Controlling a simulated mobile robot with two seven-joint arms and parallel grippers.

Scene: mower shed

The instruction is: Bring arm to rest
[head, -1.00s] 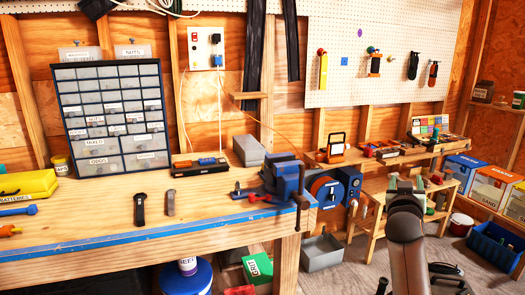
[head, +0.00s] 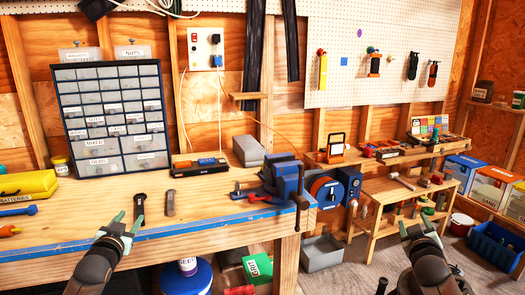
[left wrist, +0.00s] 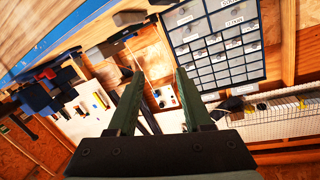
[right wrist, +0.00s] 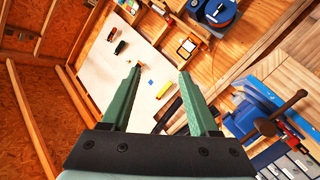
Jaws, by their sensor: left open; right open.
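My left gripper (head: 124,226) is at the lower left of the head view, in front of the workbench's blue front edge and near two small dark tools on the top. Its green fingers stand apart and empty in the left wrist view (left wrist: 156,80). My right gripper (head: 417,231) is at the lower right, over the floor in front of the low wooden shelf. Its fingers stand apart and empty in the right wrist view (right wrist: 160,76). Neither gripper visibly touches anything.
The workbench (head: 100,199) carries a blue vise (head: 283,178) at its right end and a drawer cabinet (head: 112,115) at the back. A low shelf (head: 378,190) holds a hammer (head: 402,181). Storage bins (head: 497,183) stand at the right.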

